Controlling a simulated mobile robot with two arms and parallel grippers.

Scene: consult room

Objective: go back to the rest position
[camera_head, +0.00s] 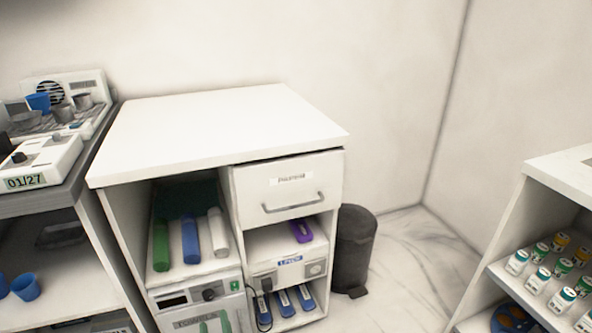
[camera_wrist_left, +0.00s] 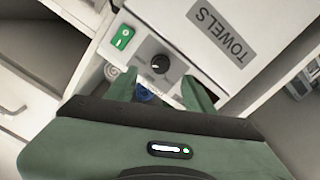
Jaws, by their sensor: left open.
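My left gripper (camera_head: 215,322) shows at the bottom edge of the head view as green fingertips in front of the white towel unit (camera_head: 180,322) in the cabinet's lower left compartment. In the left wrist view the same gripper (camera_wrist_left: 160,90) has its two green fingers apart, with nothing held between them. Behind the fingers are the unit's black dial (camera_wrist_left: 160,64), its green switch (camera_wrist_left: 122,38) and its front marked TOWELS (camera_wrist_left: 222,28). Whether the fingers touch the unit cannot be told. My right gripper is in neither view.
The white cabinet (camera_head: 215,125) has a bare top and a shut drawer (camera_head: 288,188). Rolled towels (camera_head: 190,240) lie on its shelf. A dark bin (camera_head: 354,250) stands at its right. A shelf with several bottles (camera_head: 538,280) is at far right. Open floor (camera_head: 415,265) lies between.

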